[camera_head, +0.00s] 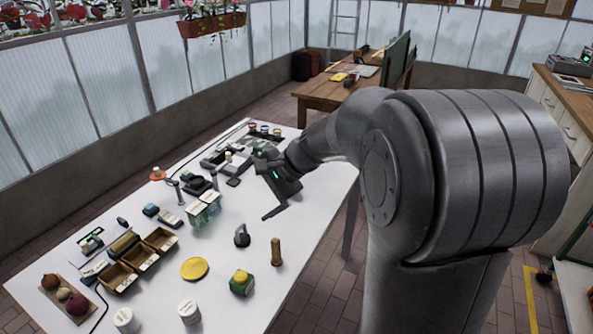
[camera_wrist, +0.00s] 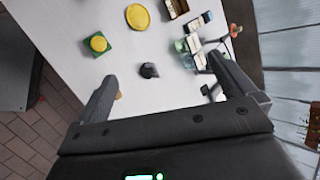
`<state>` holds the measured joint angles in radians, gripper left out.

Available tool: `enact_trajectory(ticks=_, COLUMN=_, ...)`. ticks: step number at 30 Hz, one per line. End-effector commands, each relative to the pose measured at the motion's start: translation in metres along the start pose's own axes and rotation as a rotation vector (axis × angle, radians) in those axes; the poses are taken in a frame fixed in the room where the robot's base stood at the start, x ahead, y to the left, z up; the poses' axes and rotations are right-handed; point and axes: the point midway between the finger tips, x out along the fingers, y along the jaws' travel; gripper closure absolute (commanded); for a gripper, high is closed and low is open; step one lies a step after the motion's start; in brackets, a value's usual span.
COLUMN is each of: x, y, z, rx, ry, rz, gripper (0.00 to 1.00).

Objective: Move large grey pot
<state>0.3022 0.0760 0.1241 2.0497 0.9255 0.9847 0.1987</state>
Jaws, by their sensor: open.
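A dark grey, rounded object (camera_head: 242,236) stands on the white table, right of the middle. It also shows in the wrist view (camera_wrist: 149,70), between and beyond my fingers. I cannot tell for sure whether it is the large grey pot; no other clear grey pot shows. My gripper (camera_head: 264,190) is open and empty above the table, farther back than the grey object. In the wrist view my gripper (camera_wrist: 164,70) has its two fingers wide apart, with nothing between them close by.
The white table (camera_head: 225,255) also holds a yellow disc (camera_head: 194,269), a green block with a yellow top (camera_head: 241,283), a brown peg (camera_head: 276,252), wooden boxes (camera_head: 117,277), clear bottles (camera_head: 202,207) and white jars (camera_head: 188,311). Bare tabletop surrounds the grey object.

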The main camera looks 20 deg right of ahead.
Motion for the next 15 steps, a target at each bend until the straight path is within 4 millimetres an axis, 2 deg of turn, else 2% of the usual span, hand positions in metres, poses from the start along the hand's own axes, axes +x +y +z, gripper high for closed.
enact_trajectory(ticks=1, x=0.006, y=-0.004, z=-0.013, rx=0.049, ry=-0.016, rz=-0.026, gripper=0.00)
enact_trajectory(ticks=7, x=0.025, y=-0.021, z=-0.061, rx=0.239, ry=-0.075, rz=-0.147, gripper=0.00)
enact_trajectory(ticks=15, x=0.047, y=-0.032, z=-0.136, rx=0.501, ry=-0.152, rz=-0.324, gripper=0.00)
